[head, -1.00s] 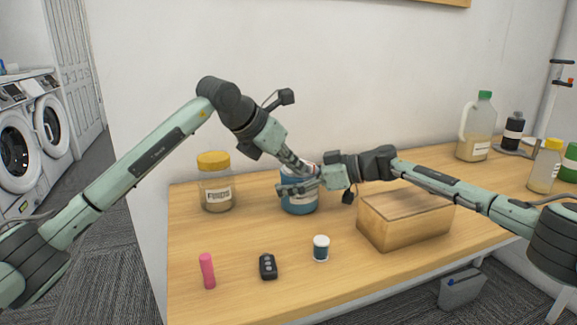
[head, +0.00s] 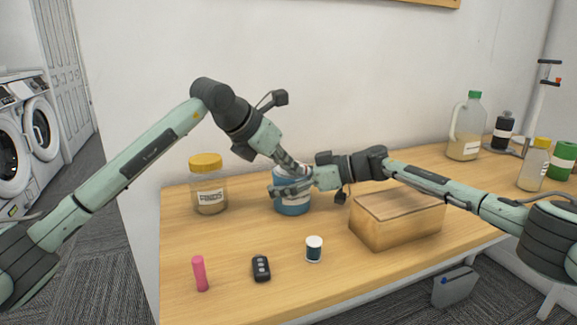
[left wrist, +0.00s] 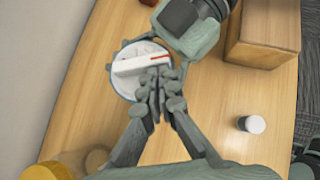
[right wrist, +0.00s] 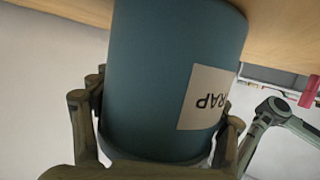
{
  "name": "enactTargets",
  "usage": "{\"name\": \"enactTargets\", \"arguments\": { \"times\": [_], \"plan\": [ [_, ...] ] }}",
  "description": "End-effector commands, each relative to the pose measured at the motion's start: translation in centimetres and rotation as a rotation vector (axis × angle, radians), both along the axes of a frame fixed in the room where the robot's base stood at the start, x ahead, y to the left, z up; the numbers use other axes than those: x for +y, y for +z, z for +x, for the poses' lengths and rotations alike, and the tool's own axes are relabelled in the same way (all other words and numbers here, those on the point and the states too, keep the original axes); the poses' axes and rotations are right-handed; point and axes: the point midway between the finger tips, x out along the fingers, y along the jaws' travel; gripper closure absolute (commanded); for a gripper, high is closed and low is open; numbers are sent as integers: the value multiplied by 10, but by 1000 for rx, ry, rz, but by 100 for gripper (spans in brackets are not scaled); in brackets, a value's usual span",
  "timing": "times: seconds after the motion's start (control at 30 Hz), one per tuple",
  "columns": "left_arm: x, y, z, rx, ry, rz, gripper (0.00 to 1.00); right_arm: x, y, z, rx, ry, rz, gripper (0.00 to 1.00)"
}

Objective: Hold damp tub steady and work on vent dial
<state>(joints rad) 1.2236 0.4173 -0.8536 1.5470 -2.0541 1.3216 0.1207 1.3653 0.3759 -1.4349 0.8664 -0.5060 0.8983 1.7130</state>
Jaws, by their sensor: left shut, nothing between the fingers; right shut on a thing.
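The damp tub is a blue cylinder (head: 293,208) standing upright at the back of the wooden table. My right gripper (head: 291,187) is shut around its sides, and the right wrist view shows a finger on each side of the blue wall (right wrist: 150,70) with its upside-down white label. The vent dial is a white bar (left wrist: 138,65) with a red line, on the tub's pale round top. My left gripper (left wrist: 157,84) is shut and empty, its fingertips together over the top, right at the dial's edge; whether they touch it I cannot tell.
A yellow-lidded jar (head: 208,190) stands left of the tub and a wooden box (head: 395,225) right of it. Several bottles stand at the back right.

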Motion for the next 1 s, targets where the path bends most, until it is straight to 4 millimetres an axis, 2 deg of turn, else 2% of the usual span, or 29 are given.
{"name": "enactTargets", "arguments": {
  "times": [0.43, 0.7, 1.0],
  "plan": [
    [-7, 0, -1, 1, 7, 1, 100, 1, 0, 0, -1, 1, 0, 68],
    [-15, 0, 0, 0, 125, 0, 100, 1, 0, -1, 0, 2, 0, 68],
    [-22, 0, 2, 0, 134, 0, 100, 1, 0, -1, 0, 2, 0, 68]
  ]
}}
